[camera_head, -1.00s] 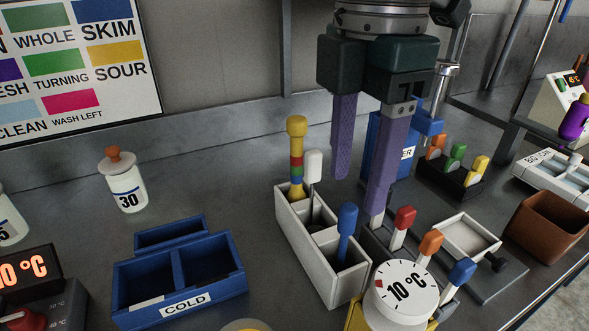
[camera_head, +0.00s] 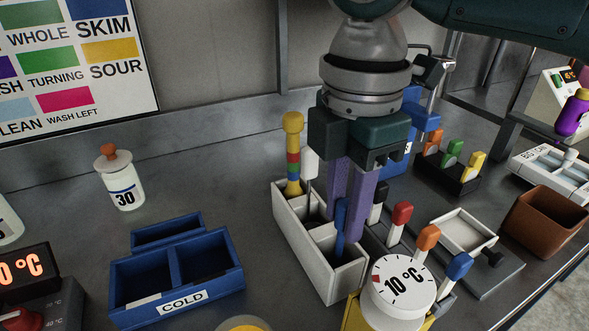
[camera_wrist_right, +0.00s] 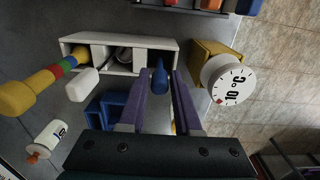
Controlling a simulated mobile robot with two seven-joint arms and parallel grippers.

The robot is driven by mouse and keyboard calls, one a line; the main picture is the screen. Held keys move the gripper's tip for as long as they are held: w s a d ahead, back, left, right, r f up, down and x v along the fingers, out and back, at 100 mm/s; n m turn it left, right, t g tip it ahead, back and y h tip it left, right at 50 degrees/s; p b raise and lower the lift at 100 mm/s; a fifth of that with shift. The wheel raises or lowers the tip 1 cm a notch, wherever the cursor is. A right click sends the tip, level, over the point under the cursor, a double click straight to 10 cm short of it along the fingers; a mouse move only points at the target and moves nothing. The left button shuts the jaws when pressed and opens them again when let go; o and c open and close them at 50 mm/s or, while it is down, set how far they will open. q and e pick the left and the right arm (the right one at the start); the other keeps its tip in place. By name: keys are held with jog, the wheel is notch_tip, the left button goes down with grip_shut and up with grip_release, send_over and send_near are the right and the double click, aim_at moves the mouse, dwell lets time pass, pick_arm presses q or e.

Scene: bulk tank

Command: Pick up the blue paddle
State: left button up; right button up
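The blue paddle (camera_head: 340,230) stands upright in the near compartment of the white divided holder (camera_head: 328,284). Its lower end is hidden inside the holder. My right gripper (camera_head: 348,205) points down over that compartment, its purple fingers close by the paddle. In the right wrist view the paddle's blue handle (camera_wrist_right: 160,80) shows between the two spread fingers, with gaps on both sides. My right gripper is open and holds nothing. My left gripper is not in view.
A yellow banded stick (camera_head: 293,150) and a white-handled paddle (camera_head: 311,163) stand in the same holder. A white 10 °C dial (camera_head: 398,287) is close at its right. Red (camera_head: 401,213), orange and blue-topped handles stand beyond. A blue COLD bin (camera_head: 207,287) is at left.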

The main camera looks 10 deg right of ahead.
grip_shut()
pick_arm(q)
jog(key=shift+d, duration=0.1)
